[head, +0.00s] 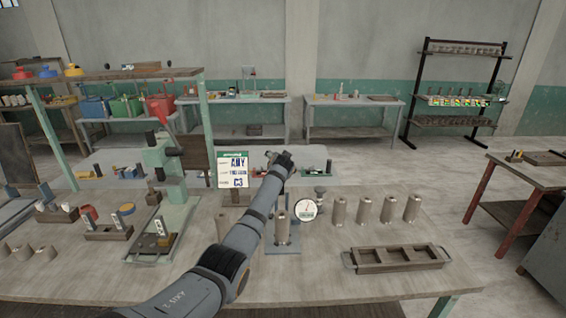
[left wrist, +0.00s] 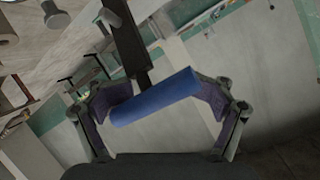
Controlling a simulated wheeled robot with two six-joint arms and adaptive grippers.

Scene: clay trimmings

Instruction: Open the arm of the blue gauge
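The blue gauge has a blue base (head: 283,248) on the front table, with a metal cylinder (head: 282,229) standing on it and a round white dial (head: 307,209) to its right. My left arm crosses in front of its left side. My left gripper (head: 279,158) is above and behind the gauge. In the left wrist view, a blue rod-like handle (left wrist: 155,97) on a dark bar (left wrist: 131,45) lies across the space between the fingers of my left gripper (left wrist: 165,92). The fingers are spread apart; contact with the handle is unclear. My right gripper is not in view.
A wooden tray (head: 398,258) lies at the right front. Several metal cylinders (head: 363,210) stand behind it. A sign (head: 238,170) stands behind my arm.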

